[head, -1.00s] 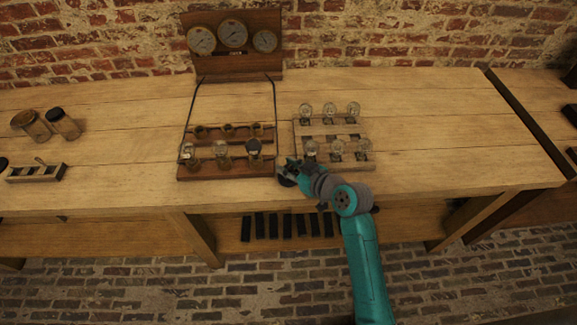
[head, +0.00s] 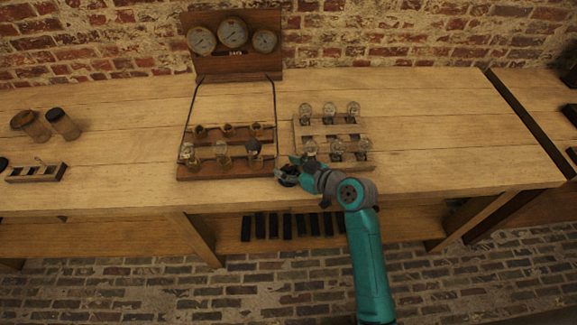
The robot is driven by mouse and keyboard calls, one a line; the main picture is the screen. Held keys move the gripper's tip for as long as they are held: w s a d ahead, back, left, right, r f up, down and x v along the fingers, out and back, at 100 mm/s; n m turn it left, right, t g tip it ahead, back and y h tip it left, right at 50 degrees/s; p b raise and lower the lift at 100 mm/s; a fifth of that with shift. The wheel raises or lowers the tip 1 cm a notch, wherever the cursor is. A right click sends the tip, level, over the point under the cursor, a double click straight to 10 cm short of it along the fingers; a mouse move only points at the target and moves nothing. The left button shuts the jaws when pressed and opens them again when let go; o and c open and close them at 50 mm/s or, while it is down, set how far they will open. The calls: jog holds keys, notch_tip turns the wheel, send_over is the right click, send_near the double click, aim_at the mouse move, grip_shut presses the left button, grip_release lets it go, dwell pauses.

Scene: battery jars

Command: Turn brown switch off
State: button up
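No switch with a clearly brown handle can be made out. A small switch block (head: 37,173) with a little upright lever lies at the far left of the table; its lever's colour is too small to tell. My gripper (head: 284,174) is over the table's front edge, just right of the brown jar rack (head: 222,173) and below the bulb board (head: 364,150). It is far to the right of the switch block. Its fingers are small and dark here, so I cannot tell whether they are open or shut.
Glass jars stand in the rack, one dark-topped (head: 254,149). A gauge panel (head: 232,63) stands behind, joined by two dark cables. Two loose jars (head: 64,124) (head: 31,125) are at the left. The tabletop (head: 110,150) between switch block and rack is clear.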

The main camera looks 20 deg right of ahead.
jog(key=v, duration=1.2)
jog(key=shift+d, duration=0.15)
